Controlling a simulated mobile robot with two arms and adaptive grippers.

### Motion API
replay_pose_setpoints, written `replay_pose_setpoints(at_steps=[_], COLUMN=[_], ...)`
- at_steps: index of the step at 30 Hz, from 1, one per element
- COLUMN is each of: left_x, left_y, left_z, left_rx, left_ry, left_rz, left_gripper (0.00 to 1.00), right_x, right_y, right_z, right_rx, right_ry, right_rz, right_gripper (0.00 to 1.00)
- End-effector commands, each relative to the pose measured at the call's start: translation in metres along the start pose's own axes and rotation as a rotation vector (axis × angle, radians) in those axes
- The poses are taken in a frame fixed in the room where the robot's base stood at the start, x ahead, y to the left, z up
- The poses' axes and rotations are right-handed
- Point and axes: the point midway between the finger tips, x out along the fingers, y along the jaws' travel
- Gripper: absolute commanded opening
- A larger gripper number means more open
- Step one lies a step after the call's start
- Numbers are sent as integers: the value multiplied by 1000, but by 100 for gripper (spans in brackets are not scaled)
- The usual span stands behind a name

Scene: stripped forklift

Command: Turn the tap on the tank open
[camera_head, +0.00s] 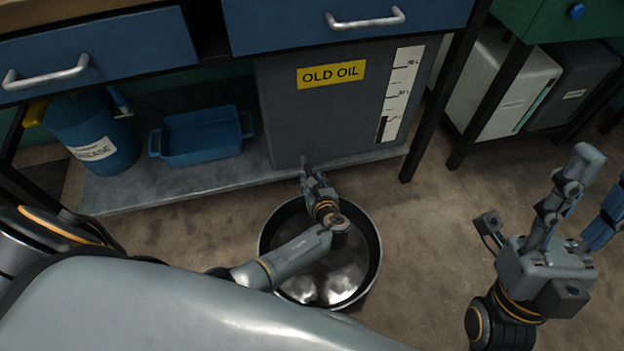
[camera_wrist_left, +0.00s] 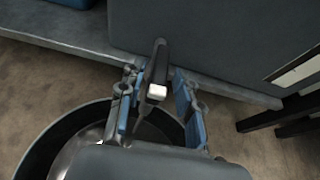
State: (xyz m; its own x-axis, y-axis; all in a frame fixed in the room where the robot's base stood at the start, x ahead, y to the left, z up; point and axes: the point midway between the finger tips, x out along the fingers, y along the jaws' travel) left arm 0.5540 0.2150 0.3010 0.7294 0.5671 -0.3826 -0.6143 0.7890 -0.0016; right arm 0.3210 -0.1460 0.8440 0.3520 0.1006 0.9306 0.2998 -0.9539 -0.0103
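The grey tank (camera_head: 330,115) with a yellow "OLD OIL" label stands on a low shelf. In the left wrist view its tap (camera_wrist_left: 157,72) is a dark lever with a pale end, sticking out low on the tank's front. My left gripper (camera_head: 318,186) is at the tank's lower front edge, above a round pan. In the left wrist view the left gripper (camera_wrist_left: 158,88) is open, with its blue-padded fingers on either side of the tap and gaps showing. In the head view the gripper mostly hides the tap. My right gripper (camera_head: 598,190) is raised at the right, open and empty.
The round black pan (camera_head: 374,245) on the floor holds shiny dark liquid or a reflective bottom. A blue tray (camera_head: 200,137) and blue grease can (camera_head: 100,135) stand on the shelf (camera_head: 180,188). Drawers (camera_head: 345,25) overhang the tank. Floor right of the pan is clear.

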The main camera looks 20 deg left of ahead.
Motion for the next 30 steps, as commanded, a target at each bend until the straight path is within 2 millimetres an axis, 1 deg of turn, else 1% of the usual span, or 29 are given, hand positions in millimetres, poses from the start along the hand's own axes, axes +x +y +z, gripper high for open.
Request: replay_pose_setpoints(at_steps=[8,11,14,24,27,30], left_x=[-1,-6,-18,-88,-104,-114], left_y=[0,0,0,0,0,0], left_z=[0,-1,-2,-2,-1,-1], left_rx=[1,1,0,-1,1,0], left_ry=[0,1,2,3,2,1], left_rz=[0,-1,-2,-1,-1,-1], left_gripper=[40,40,40,40,40,40], right_x=[0,0,0,0,0,0], right_y=[0,0,0,0,0,0], right_z=[2,2,1,1,1,1], right_rx=[3,3,2,1,1,1], right_ry=[-2,-3,-2,-2,-2,-2], right_rz=[1,1,1,1,0,0], right_gripper=[40,40,40,40,40,40])
